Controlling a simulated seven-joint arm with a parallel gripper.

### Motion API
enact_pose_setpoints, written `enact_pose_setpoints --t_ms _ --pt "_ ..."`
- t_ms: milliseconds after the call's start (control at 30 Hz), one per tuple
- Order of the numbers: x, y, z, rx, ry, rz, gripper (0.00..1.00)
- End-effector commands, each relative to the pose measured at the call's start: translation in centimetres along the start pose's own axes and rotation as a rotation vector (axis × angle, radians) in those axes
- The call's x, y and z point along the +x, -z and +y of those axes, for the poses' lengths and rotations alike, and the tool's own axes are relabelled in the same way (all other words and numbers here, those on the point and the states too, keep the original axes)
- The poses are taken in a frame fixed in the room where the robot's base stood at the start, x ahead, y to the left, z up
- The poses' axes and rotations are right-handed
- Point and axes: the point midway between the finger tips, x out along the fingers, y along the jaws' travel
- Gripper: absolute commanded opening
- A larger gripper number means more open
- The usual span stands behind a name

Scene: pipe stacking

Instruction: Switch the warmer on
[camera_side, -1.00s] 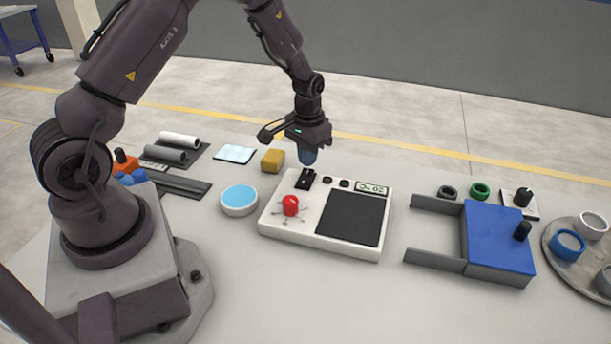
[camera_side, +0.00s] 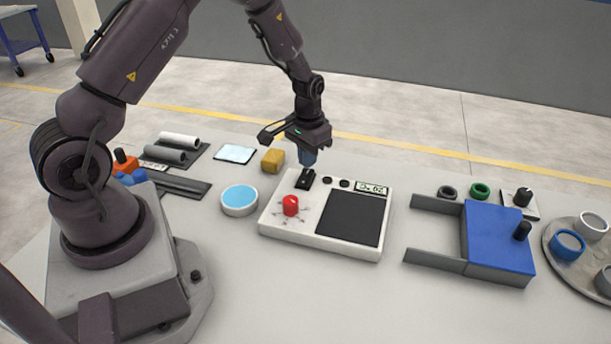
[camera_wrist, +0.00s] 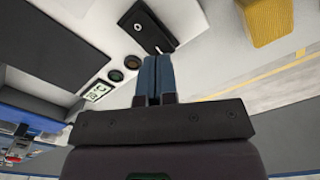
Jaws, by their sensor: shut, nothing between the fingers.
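The warmer is a white box (camera_side: 282,224) with a dark flat plate (camera_side: 350,218), a red knob (camera_side: 291,205), a small display (camera_side: 373,188) and a black switch (camera_side: 306,179) near its back left corner. In the wrist view the black switch (camera_wrist: 147,27) lies just beyond my fingertips, with two round dark buttons beside it. My gripper (camera_side: 307,160) is shut and empty, its blue fingers pointing down just behind and above the switch. The fingers also show in the wrist view (camera_wrist: 155,75). Whether they touch the switch cannot be told.
A yellow block (camera_side: 273,160) stands close behind, left of my gripper. A blue-topped round dish (camera_side: 239,199) is left of the warmer. A blue fixture with grey rails (camera_side: 497,238), rings and a round tray (camera_side: 555,258) are at the right. The front table is clear.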

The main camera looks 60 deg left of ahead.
Motion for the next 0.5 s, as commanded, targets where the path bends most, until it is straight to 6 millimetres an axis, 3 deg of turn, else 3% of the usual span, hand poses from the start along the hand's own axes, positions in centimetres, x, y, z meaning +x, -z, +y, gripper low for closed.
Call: enact_pose_setpoints --t_ms 500 --pt "0.82 0.00 0.00 0.000 0.000 -0.001 0.00"
